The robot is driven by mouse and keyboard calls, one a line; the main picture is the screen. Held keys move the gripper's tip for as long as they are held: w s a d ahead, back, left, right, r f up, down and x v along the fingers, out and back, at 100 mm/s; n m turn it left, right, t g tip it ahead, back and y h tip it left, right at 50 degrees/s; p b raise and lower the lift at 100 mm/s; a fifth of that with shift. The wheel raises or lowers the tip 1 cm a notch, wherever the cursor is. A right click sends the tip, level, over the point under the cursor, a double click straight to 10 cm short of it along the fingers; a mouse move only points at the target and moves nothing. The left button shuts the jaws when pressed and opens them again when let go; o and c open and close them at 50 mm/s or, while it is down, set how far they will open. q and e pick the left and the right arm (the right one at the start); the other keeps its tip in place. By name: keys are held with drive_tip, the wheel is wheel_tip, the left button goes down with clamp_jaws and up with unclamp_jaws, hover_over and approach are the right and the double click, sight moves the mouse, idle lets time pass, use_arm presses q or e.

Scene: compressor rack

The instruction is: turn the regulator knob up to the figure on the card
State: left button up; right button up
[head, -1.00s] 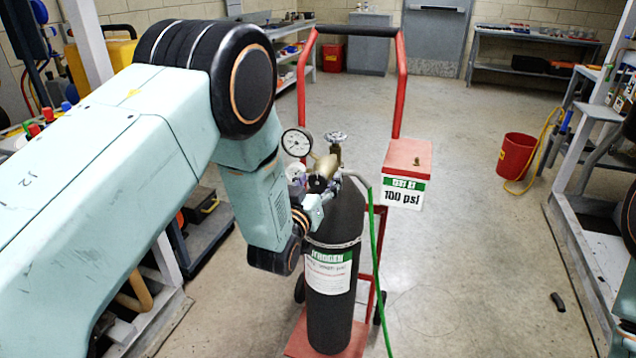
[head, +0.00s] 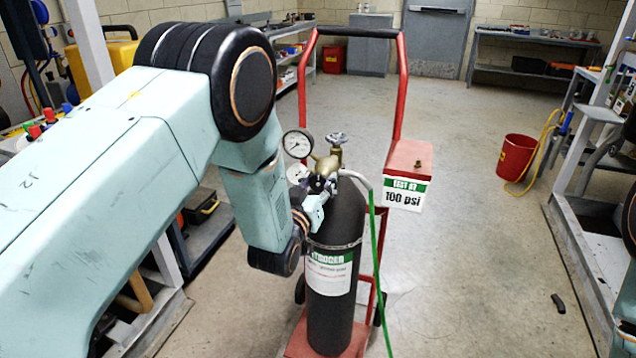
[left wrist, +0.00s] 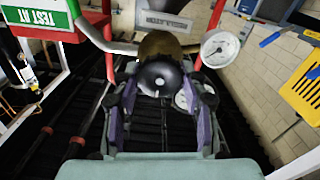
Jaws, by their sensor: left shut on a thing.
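The black regulator knob (left wrist: 160,78) sits between the two fingers of my left gripper (left wrist: 160,100) in the left wrist view. In the head view my left gripper (head: 318,187) is shut on it, at the front of the brass regulator (head: 326,165). The card (head: 405,194) reads 100 psi. My right gripper is not in view.
The dark nitrogen cylinder (head: 330,325) stands on a red hand truck (head: 402,85). A green hose (head: 376,260) hangs on the right. A red bucket (head: 517,157) stands on open floor further right.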

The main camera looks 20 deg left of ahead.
use_arm(q)
drive_tip(key=m, duration=0.5)
drive_tip(key=shift+d, duration=0.1)
drive_tip(key=m, duration=0.4)
drive_tip(key=shift+m+p, duration=0.3)
drive_tip(key=shift+p, duration=0.05)
drive_tip(key=m, duration=0.4)
drive_tip(key=shift+m, duration=2.3)
drive_tip(key=o, duration=1.2)
drive_tip(key=shift+f, duration=0.1)
drive_tip(key=shift+c, duration=0.2)
